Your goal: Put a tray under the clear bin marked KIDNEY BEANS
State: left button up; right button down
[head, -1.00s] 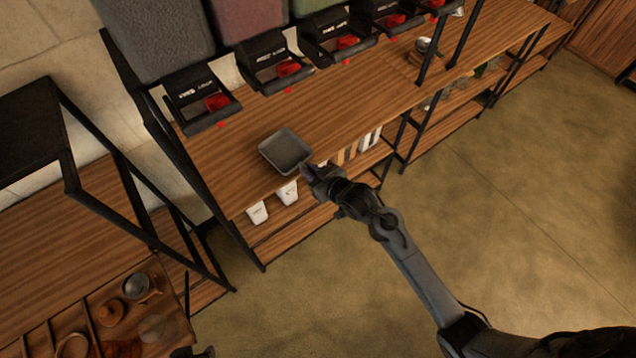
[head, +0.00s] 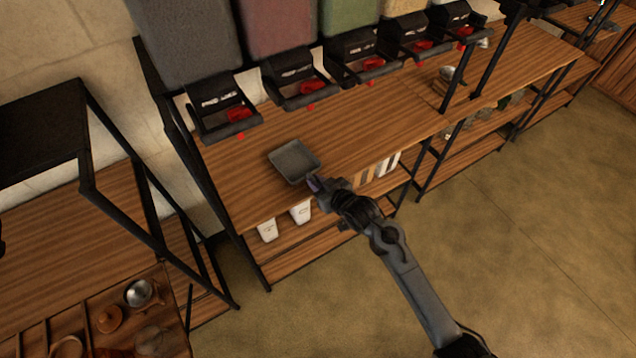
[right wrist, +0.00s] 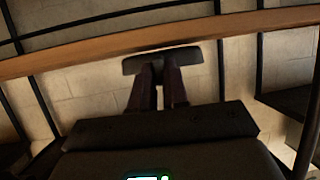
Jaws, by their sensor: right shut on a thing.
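My right gripper (head: 317,184) is shut on the near corner or edge of a shallow grey square tray (head: 294,160). In the right wrist view the two fingers (right wrist: 160,75) pinch the tray's dark edge (right wrist: 190,56). The tray is over the front part of the wooden shelf, in front of the dispensers; I cannot tell whether it touches the wood. Several coloured bins stand along the back: a grey one (head: 188,38), a reddish one (head: 274,25), a green one (head: 347,12) and more. Their label words are too small to read. My left gripper is not in view.
Black spouts with red parts (head: 237,114) jut out beneath the bins. The wooden shelf (head: 330,125) has bare room under them. White cups (head: 300,212) stand on a lower shelf. Black posts (head: 460,75) rise to the right. A metal bowl (head: 452,73) sits farther along.

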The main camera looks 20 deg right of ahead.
jog(key=shift+f, duration=0.25)
jog(key=c, duration=1.1)
grip_release()
jog(key=shift+o, duration=0.2)
jog(key=shift+s, duration=0.1)
